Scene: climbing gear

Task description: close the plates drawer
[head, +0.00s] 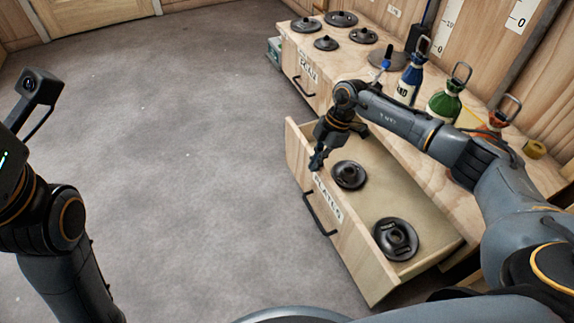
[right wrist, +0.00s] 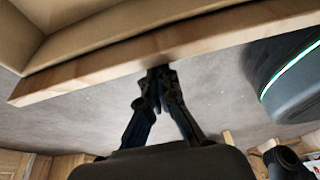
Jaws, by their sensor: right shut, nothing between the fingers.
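The plates drawer (head: 348,242) is pulled out from the wooden bench, with a "PLATES" label and a black handle (head: 320,214) on its front. Two dark round plates (head: 348,175) lie inside it. My right gripper (head: 317,161) is shut and empty, at the top edge of the drawer front near the label. In the right wrist view its fingertips (right wrist: 158,76) are at the wooden edge of the drawer front (right wrist: 110,66); I cannot tell if they touch. My left arm shows at the left, but its fingers are not in view.
A second drawer (head: 299,78) at the far end of the bench looks shut. The grey floor (head: 190,150) left of the drawer is clear.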

